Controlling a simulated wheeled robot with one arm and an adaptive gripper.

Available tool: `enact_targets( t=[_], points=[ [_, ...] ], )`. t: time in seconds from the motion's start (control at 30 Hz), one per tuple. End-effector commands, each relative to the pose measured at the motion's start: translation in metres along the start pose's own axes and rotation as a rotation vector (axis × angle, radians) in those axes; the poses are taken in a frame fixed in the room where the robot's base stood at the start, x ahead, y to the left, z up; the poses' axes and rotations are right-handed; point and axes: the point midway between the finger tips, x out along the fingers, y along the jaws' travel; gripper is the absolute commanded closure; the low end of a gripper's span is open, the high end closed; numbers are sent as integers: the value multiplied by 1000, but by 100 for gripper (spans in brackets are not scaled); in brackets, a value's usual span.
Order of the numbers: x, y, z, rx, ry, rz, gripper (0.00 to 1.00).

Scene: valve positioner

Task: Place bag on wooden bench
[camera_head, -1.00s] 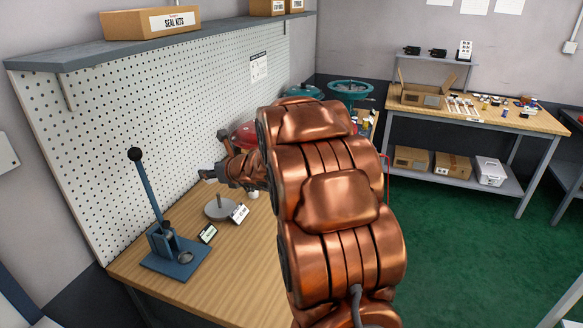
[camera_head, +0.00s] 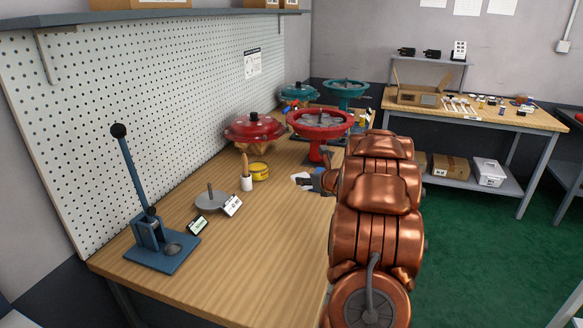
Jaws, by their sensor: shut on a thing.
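The wooden bench (camera_head: 225,265) fills the near left, with a bare stretch of top at its front and along its right side. My gripper (camera_head: 303,181) is over the right part of the bench, left of my copper arm, which hides part of it. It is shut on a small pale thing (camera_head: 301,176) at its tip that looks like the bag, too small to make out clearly. I cannot tell whether it touches the bench top.
A blue lever press (camera_head: 160,247), a grey disc (camera_head: 212,202), small cards, a brush (camera_head: 246,178) and a yellow tin (camera_head: 260,171) stand on the bench. Red valve parts (camera_head: 320,122) stand behind my gripper. A second wooden table (camera_head: 470,112) is at the back right.

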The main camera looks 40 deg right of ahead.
Motion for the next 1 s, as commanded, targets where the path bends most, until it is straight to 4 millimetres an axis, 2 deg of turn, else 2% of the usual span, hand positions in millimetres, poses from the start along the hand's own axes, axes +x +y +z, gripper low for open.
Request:
enact_targets(
  t=[0.3, 0.57, 0.8, 1.0],
  points=[
    [20, -4, -48, 4, 7, -1, 100],
    [27, -4, -60, 3, 3, 0, 100],
    [38, -5, -85, 2, 6, -1, 100],
    [42, -5, -90, 2, 1, 0, 100]
  ],
)
